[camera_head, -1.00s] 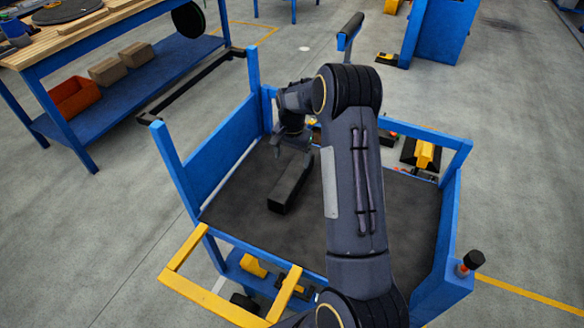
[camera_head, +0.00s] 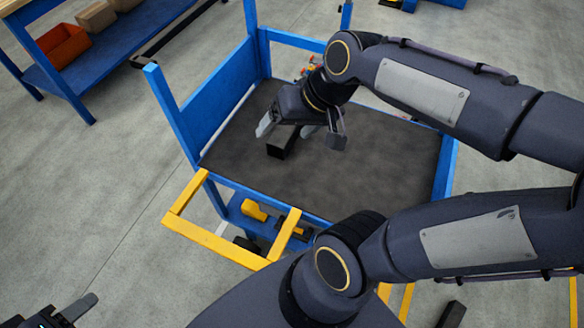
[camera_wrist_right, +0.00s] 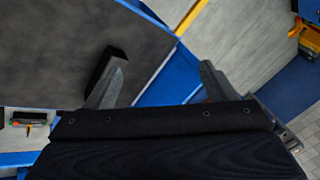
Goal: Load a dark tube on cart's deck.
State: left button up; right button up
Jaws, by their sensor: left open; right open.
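A dark tube (camera_head: 281,146) lies on the dark deck (camera_head: 355,185) of the blue cart, toward its left side. Its near end shows in the head view; the rest is hidden behind my right gripper. My right gripper (camera_head: 299,131) is open above the deck, over the tube and apart from it as far as I can tell. In the right wrist view, the tube (camera_wrist_right: 98,68) shows beside the left finger of the right gripper (camera_wrist_right: 165,84), with nothing held. My left gripper (camera_head: 62,312) is open and empty at the bottom left, away from the cart, partly cut off.
Another dark bar (camera_head: 452,314) shows at the bottom right. The cart has blue side panels and a yellow handle frame (camera_head: 200,235) at its near left. A blue workbench (camera_head: 110,45) with an orange bin stands at the upper left. The deck's near part is clear.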

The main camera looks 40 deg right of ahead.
jog(key=s+a+f+n, duration=0.2)
jog(key=s+a, duration=0.2)
jog(key=s, duration=0.3)
jog(key=shift+a+f+n+t, duration=0.15)
jog(key=shift+a+n+t, duration=0.15)
jog(key=shift+n+t, duration=0.1)
